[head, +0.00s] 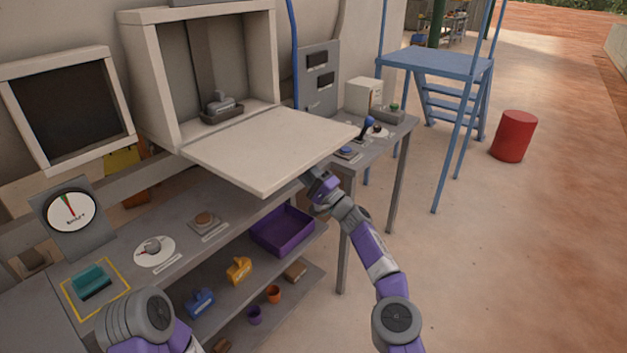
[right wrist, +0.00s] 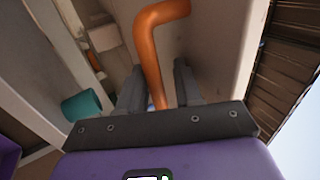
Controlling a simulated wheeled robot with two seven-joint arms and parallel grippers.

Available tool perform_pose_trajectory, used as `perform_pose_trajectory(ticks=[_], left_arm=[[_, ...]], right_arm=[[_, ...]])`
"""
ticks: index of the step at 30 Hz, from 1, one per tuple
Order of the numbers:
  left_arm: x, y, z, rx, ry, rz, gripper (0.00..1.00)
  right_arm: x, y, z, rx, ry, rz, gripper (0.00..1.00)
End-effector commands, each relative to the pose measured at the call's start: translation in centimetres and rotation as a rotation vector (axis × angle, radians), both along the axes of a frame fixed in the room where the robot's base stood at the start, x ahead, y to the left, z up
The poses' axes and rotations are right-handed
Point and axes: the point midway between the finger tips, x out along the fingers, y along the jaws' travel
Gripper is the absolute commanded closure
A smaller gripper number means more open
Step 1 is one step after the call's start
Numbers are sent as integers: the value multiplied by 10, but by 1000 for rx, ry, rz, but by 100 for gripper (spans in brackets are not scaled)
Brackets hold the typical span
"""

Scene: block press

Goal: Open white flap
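The white flap (head: 270,148) is hinged at the bottom of the open white box (head: 160,85) and lies folded out, roughly level, over the workbench. My right gripper (head: 318,182) is at the flap's front right corner, just below its edge; contact is unclear in the head view. In the right wrist view its two fingers (right wrist: 159,85) are apart, with an orange bent bar (right wrist: 150,45) showing between and beyond them. I cannot tell whether they touch the bar. My left arm shows at the bottom left; its gripper is out of view.
A grey tray (head: 222,117) with a grey object sits inside the box. Below the flap are a purple bin (head: 283,232) and a shelf with small items. A dial gauge (head: 72,211) and a teal block (head: 91,281) are left. A red barrel (head: 513,137) stands right on open floor.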

Motion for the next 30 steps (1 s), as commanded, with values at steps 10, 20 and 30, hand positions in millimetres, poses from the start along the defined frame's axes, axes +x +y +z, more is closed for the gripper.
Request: perform_pose_trajectory(ticks=[10,20,30], left_arm=[[0,0,-11,0,0,0,57],[0,0,-13,0,0,0,57],[0,0,-10,0,0,0,57]], right_arm=[[-9,-16,-7,5,-2,-3,61],[-27,-35,-22,0,2,0,61],[-40,-50,-34,-2,3,-2,61]])
